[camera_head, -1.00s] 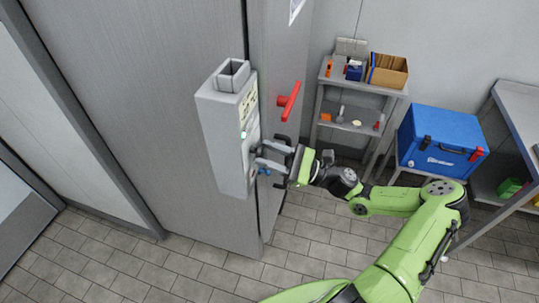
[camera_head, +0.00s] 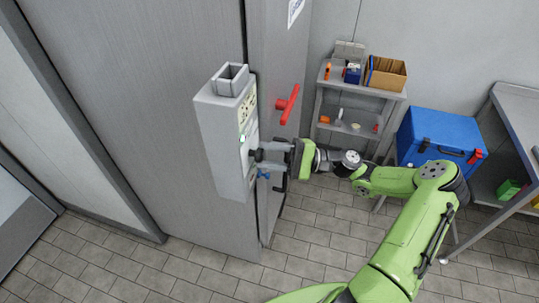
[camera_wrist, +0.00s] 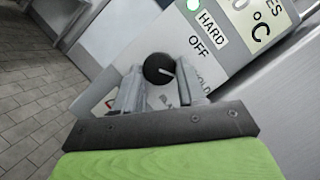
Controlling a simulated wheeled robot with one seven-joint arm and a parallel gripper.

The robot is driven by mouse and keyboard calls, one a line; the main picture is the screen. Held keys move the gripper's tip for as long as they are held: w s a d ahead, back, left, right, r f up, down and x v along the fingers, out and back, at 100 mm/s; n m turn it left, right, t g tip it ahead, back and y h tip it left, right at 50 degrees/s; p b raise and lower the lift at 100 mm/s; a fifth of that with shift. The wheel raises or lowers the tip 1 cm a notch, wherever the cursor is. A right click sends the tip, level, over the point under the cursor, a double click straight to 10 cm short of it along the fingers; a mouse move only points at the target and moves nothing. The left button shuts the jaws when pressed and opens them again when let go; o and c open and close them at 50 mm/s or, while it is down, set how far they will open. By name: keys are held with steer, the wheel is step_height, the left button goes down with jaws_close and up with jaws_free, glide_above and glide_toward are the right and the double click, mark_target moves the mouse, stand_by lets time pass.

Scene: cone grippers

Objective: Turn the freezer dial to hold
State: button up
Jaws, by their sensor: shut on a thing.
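The freezer dial (camera_wrist: 159,67) is a round black knob with a white pointer line, on the sloping front of the grey control box (camera_head: 217,150). In the wrist view the pointer points right and slightly down, towards a partly hidden label ending in "OLD" (camera_wrist: 203,76). The "OFF" label (camera_wrist: 200,43) and "HARD" label (camera_wrist: 207,21) are above it to the right. My gripper (camera_wrist: 160,84) is shut on the dial, with one finger on each side. In the head view my gripper (camera_head: 261,155) reaches the box's right face and largely hides the dial.
A green lamp (camera_wrist: 193,5) is lit by "HARD". A red handle (camera_head: 287,104) sticks out from the grey door above my gripper. A small blue part (camera_head: 264,175) is just below it. Shelves, a blue cooler (camera_head: 440,138) and a table stand to the right.

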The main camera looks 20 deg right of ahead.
stand_by(0.5)
steer(key=o, duration=1.1)
steer(key=shift+c, duration=0.2)
steer(key=b+v, duration=0.1)
steer(key=v, duration=1.4)
steer(key=shift+s+d, duration=0.15)
steer(key=shift+d, duration=0.25)
